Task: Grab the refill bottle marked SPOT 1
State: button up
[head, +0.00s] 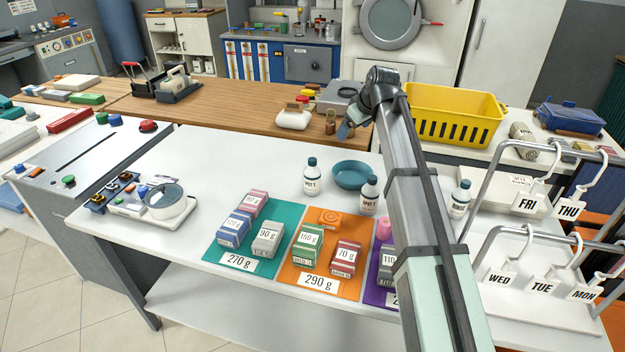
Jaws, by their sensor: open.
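A white refill bottle with a dark teal cap (311,178) stands upright on the white table; its label appears to read SPOT 1. A similar bottle (369,196) stands to its right, close to my arm, its SPOT number hard to read. A third capped bottle (460,199) stands further right beyond my arm, its label too small to read. My gripper (345,130) is open, at the far edge of the white table, beyond and above the bottles and apart from them. My arm crosses the right part of the table and hides some of it.
A teal bowl (352,175) sits just behind the first two bottles. Weight-marked boxes stand on teal, orange (295,283) and purple mats in front. A yellow basket (455,115) and a tag rack (540,240) are at right.

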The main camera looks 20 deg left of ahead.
aim_at(313, 160)
jog(key=s+a+f+m+g+h, duration=0.1)
jog(key=s+a+f+m+g, duration=0.2)
jog(key=a, duration=0.7)
jog(key=shift+t, duration=0.8)
jog(key=x, duration=0.9)
jog(key=s+x, duration=0.1)
jog(key=x, duration=0.4)
jog(key=shift+d+f, duration=0.2)
jog(key=shift+f, duration=0.05)
jog(key=shift+c, duration=0.4)
jog(key=shift+r, duration=0.1)
grip_shut()
